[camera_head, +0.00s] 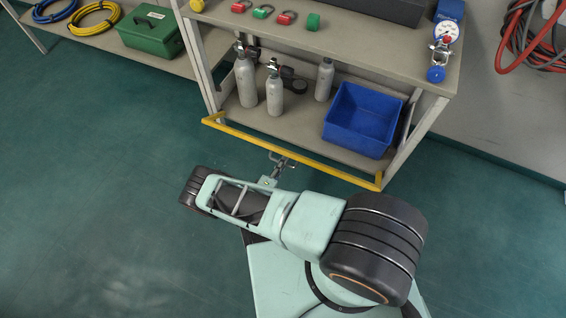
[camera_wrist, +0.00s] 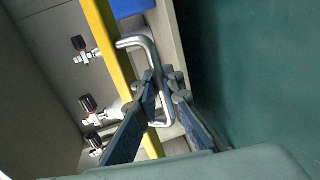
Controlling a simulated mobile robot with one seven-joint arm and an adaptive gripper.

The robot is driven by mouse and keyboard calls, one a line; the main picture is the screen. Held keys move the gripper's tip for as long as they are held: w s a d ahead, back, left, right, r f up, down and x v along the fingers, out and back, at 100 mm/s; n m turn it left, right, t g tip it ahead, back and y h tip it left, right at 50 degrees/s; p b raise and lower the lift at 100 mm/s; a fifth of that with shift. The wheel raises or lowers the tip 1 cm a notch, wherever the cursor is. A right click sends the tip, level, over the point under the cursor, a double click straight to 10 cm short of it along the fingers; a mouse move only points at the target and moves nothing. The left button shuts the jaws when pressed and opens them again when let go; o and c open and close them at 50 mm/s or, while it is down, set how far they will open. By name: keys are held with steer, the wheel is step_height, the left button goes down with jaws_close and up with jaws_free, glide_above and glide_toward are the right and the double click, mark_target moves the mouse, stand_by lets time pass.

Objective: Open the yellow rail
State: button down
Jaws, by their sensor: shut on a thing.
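The yellow rail (camera_head: 300,152) runs across the front of the bench's lower shelf, in front of several grey cylinders and a blue bin. It also crosses the wrist view (camera_wrist: 112,55) from the top toward the bottom. A silver handle (camera_wrist: 150,45) stands out from the rail. My gripper (camera_wrist: 163,88) is shut on this handle, with its blue-grey fingers on either side of the bar. In the head view my gripper (camera_head: 277,166) is small, at the rail's middle, and its fingers are partly hidden by my arm.
Grey cylinders (camera_head: 246,80) with valves stand on the lower shelf beside a blue bin (camera_head: 362,120). Above is the bench top (camera_head: 345,35) with red and green shackles and a gauge (camera_head: 446,33). A green box (camera_head: 150,33) is at the upper left. The green floor at left is clear.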

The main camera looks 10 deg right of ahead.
steer(key=c, duration=2)
jaws_free()
steer(key=shift+w, duration=0.1)
steer(key=shift+c, duration=0.2)
steer(key=shift+r, duration=0.1)
step_height(320, 180, up, 10)
steer(key=shift+f, duration=0.1)
